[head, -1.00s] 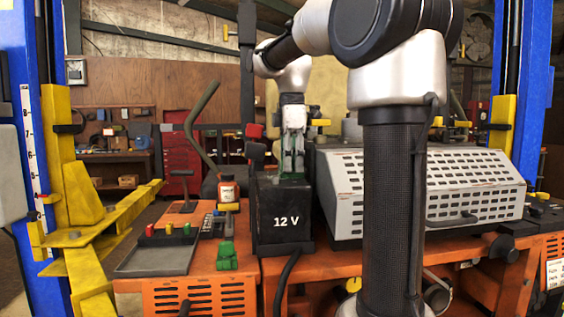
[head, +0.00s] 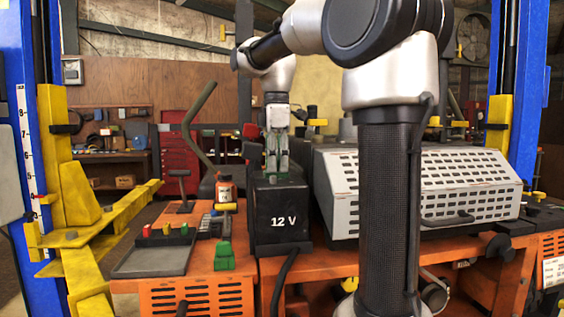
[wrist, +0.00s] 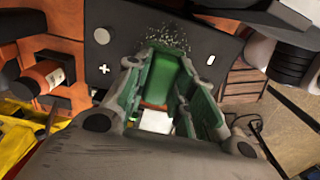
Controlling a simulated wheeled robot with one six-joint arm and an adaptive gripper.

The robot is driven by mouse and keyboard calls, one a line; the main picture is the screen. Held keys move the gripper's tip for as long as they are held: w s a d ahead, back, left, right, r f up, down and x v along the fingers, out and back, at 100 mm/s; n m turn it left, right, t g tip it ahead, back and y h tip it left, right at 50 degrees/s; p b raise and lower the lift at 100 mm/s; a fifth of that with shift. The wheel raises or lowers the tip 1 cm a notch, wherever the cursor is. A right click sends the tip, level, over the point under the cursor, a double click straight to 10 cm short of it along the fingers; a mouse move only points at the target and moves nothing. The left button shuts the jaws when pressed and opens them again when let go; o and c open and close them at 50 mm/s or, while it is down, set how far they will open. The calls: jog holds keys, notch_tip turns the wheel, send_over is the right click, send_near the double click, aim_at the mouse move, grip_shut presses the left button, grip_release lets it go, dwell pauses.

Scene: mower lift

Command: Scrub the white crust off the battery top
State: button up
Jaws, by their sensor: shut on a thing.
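The black battery (head: 282,222), marked 12 V, stands on the orange bench left of the grey slotted cover. In the wrist view its dark top (wrist: 107,62) shows a plus sign and a round stud. White crust (wrist: 168,36) lies as scattered specks near its far edge. My gripper (head: 277,172) points down over the battery top. Its green-lined fingers are shut on a green block (wrist: 168,80), likely the brush. The block is just beside the specks and covers part of the top. Its underside is hidden, so I cannot tell whether it touches.
A grey tray (head: 152,262), an orange bottle (head: 225,190) and a green clip (head: 223,256) sit left of the battery. The grey slotted cover (head: 440,190) is close on the right. A yellow lift arm (head: 110,230) stands at the far left.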

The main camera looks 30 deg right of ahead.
jog(key=shift+w+a+f, duration=0.1)
jog(key=shift+w+a, duration=0.15)
jog(key=shift+a, duration=0.35)
jog(key=shift+w+a+r, duration=0.1)
jog(key=shift+w+a, duration=0.2)
jog(key=shift+a, duration=0.3)
jog(key=shift+w+a+f, duration=0.1)
jog(key=shift+w+a, duration=0.15)
jog(key=shift+a, duration=0.35)
jog(key=shift+w, duration=0.1)
jog(key=shift+s+d+r, duration=0.1)
jog(key=shift+s+d, duration=0.15)
jog(key=shift+d, duration=0.4)
jog(key=shift+s+d+r, duration=0.1)
jog(key=shift+s+d, duration=0.15)
jog(key=shift+d, duration=0.45)
jog(key=shift+s+d, duration=0.25)
jog(key=shift+d, duration=0.4)
jog(key=shift+s+d+f, duration=0.1)
jog(key=shift+s+d, duration=0.15)
jog(key=shift+d, duration=0.4)
jog(key=shift+s+d+f, duration=0.1)
jog(key=shift+s+d, duration=0.2)
jog(key=shift+d, duration=0.3)
jog(key=shift+s+d, duration=0.25)
jog(key=shift+d, duration=0.4)
jog(key=shift+a, duration=0.15)
